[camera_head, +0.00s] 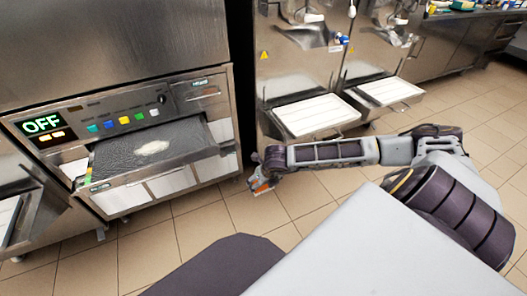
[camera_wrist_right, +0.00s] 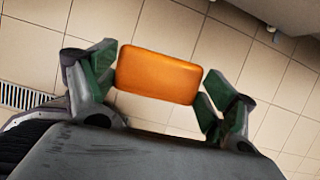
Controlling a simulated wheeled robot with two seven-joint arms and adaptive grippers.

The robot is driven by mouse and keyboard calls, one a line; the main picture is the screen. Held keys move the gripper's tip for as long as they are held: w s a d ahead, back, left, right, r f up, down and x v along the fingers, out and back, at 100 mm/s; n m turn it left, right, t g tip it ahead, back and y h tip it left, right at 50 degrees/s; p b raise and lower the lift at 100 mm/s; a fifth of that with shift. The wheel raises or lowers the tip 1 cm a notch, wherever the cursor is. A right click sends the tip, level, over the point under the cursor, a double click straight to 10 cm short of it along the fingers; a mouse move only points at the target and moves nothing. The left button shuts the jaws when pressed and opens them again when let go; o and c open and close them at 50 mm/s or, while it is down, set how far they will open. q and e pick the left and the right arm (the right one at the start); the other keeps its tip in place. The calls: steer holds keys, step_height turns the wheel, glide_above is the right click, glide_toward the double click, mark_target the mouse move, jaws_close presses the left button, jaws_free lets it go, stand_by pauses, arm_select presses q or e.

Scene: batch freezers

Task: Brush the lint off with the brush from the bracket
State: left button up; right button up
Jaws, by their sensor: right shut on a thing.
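My right gripper (camera_head: 260,176) is shut on the orange brush (camera_head: 263,186), low beside the freezer on the left. The wrist view shows the brush as an orange block (camera_wrist_right: 158,74) between the green finger pads; its bristles do not show. A pale, whitish patch of lint (camera_head: 152,147) lies on the dark mesh panel (camera_head: 110,158) of the pulled-out unit on the left freezer. My gripper is to the right of the panel, apart from it. I cannot make out the bracket. My left gripper is out of view.
The left freezer (camera_head: 110,40) has a control strip with a green OFF display (camera_head: 42,124) above the panel. Two more freezers with white trays (camera_head: 318,115) stand behind my right arm. A counter (camera_head: 455,45) is at the back right. Tiled floor (camera_head: 200,225) is clear in front.

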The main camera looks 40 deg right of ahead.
steer(key=shift+r+n, duration=0.1)
steer(key=shift+n, duration=0.6)
